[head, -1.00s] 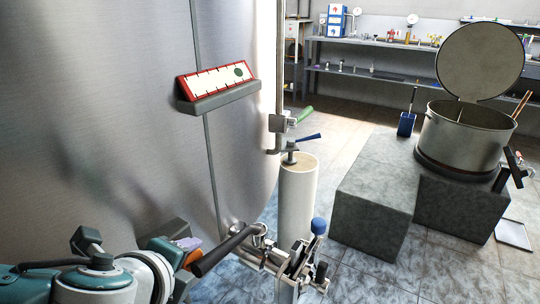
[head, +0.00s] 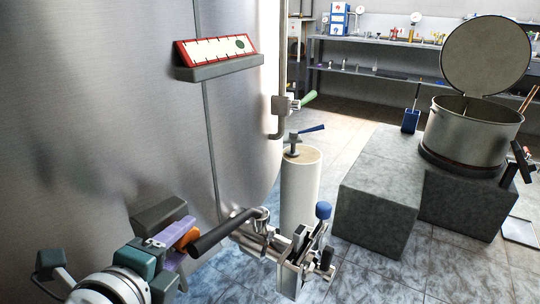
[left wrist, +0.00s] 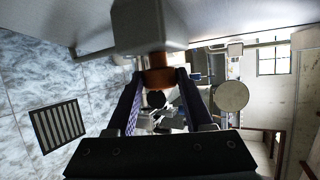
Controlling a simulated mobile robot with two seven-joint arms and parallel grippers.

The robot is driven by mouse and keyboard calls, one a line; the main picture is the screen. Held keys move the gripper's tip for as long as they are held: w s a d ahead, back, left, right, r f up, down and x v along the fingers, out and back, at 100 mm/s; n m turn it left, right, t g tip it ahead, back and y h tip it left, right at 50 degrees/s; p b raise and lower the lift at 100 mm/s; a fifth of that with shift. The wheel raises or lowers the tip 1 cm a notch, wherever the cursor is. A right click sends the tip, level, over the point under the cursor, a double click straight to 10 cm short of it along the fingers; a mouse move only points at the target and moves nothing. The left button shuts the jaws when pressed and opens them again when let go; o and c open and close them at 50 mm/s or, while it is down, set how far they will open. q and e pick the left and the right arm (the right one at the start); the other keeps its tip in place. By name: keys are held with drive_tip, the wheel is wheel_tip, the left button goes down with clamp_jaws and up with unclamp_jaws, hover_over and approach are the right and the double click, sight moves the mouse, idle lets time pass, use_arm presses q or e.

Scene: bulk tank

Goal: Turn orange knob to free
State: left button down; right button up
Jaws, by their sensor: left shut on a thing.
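The orange knob (head: 187,238) shows in the head view at the lower left, close to the tank wall, partly hidden by my left gripper. In the left wrist view the orange knob (left wrist: 158,78) sticks out from a grey box (left wrist: 150,25). My left gripper (head: 178,241) is at the knob, with its purple-lined fingers closed on it. In the left wrist view the fingertips (left wrist: 158,74) are on both sides of the knob. I see no readable mark of the knob's setting. My right gripper is not in view.
A dark lever (head: 222,232) ends close beside the knob, by a metal valve (head: 300,262) with a blue knob. The steel tank (head: 90,100) fills the left. A pale cylinder (head: 301,190) stands behind the valve. Grey blocks (head: 375,205) with a lidded pot (head: 470,135) stand right.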

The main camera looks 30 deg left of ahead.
use_arm(q)
drive_tip(key=shift+c, duration=1.5)
unclamp_jaws()
drive_tip(key=p+v, duration=0.2)
drive_tip(key=v, duration=0.8)
drive_tip(key=shift+a, duration=0.1)
